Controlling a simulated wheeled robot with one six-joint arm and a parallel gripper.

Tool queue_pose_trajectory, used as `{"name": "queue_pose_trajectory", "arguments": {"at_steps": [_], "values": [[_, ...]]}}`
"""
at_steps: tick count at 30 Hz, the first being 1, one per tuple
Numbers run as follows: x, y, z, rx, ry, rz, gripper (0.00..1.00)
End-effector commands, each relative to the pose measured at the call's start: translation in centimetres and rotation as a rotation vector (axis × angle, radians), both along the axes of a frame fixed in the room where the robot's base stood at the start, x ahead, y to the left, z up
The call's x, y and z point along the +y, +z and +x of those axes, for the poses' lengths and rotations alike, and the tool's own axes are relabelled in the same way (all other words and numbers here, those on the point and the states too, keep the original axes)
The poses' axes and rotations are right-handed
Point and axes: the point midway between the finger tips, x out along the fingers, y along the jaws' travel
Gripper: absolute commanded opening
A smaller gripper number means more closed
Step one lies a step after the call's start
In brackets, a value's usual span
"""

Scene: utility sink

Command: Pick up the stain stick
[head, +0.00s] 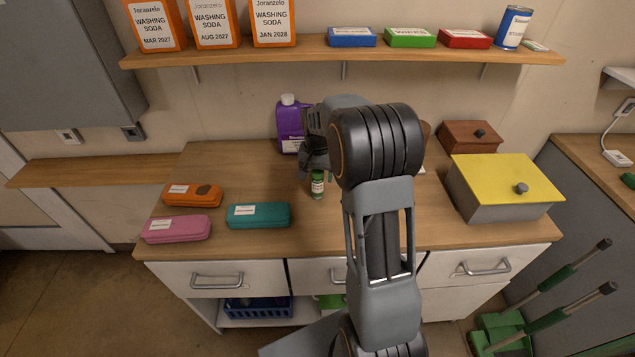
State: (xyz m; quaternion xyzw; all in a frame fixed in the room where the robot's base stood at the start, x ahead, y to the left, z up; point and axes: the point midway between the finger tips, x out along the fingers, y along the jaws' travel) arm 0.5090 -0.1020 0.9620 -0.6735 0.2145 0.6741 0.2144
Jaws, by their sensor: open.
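A small green cylinder with a pale label (318,185) stands upright on the wooden counter, left of my arm; it may be the stain stick, but its label is too small to read. My gripper (313,168) is open, just above and around the top of this cylinder. The fingers are dark and partly hidden by my wrist, so I cannot tell whether they touch it. My arm covers the middle of the counter behind and to the right.
A purple jug (290,124) stands close behind my gripper. Orange (193,195), pink (177,229) and teal (259,215) cases lie at left. A yellow-lidded box (505,188) and a brown box (470,136) stand at right. A loaded shelf (340,49) hangs above.

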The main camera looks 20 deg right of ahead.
Motion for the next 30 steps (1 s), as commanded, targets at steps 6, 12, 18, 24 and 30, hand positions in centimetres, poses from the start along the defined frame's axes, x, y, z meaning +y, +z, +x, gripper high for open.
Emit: {"name": "queue_pose_trajectory", "arguments": {"at_steps": [6, 12, 18, 24, 30], "values": [[0.0, -1.3, -0.02, -0.001, 0.0, -0.001, 0.7], [0.0, -1.32, -0.02, -0.001, 0.0, -0.001, 0.7], [0.01, -1.3, -0.01, -0.001, 0.0, -0.001, 0.51], [0.0, -1.29, 0.0, -0.001, 0.0, -0.001, 0.32], [0.0, -1.26, 0.0, -0.001, 0.0, -0.001, 0.17]]}}
